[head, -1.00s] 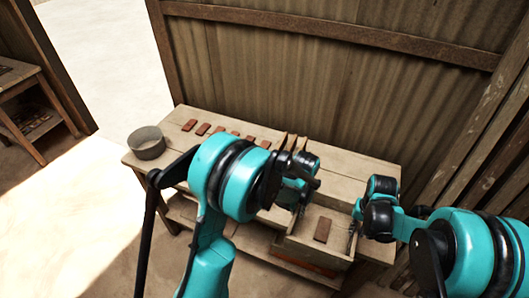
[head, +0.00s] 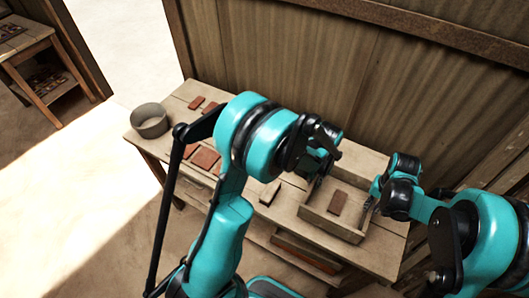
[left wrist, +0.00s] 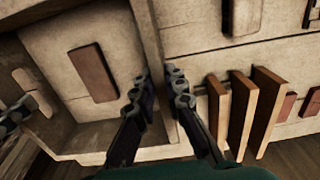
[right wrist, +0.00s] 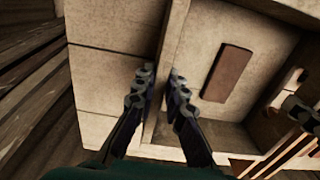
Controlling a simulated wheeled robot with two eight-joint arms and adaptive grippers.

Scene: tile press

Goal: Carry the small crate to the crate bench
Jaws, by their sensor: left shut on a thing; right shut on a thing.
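The small crate (head: 332,227) is a pale wooden open box at the right part of the work bench, with one reddish-brown tile (head: 338,203) lying inside. My left gripper (head: 316,180) is shut on the crate's left wall; in the left wrist view its fingers (left wrist: 160,90) straddle that wall. My right gripper (head: 371,204) is shut on the opposite wall, which also shows between its fingers (right wrist: 158,90) in the right wrist view. I cannot tell whether the crate touches the bench top or hangs just above it. I cannot make out which surface is the crate bench.
The work bench (head: 385,240) carries a grey round bowl (head: 149,120) and several brown tiles (head: 205,158), partly hidden by my left arm. Upright wooden slats (left wrist: 240,115) stand beside the crate. A corrugated wall closes the back. Another table (head: 30,42) stands far left; floor between is clear.

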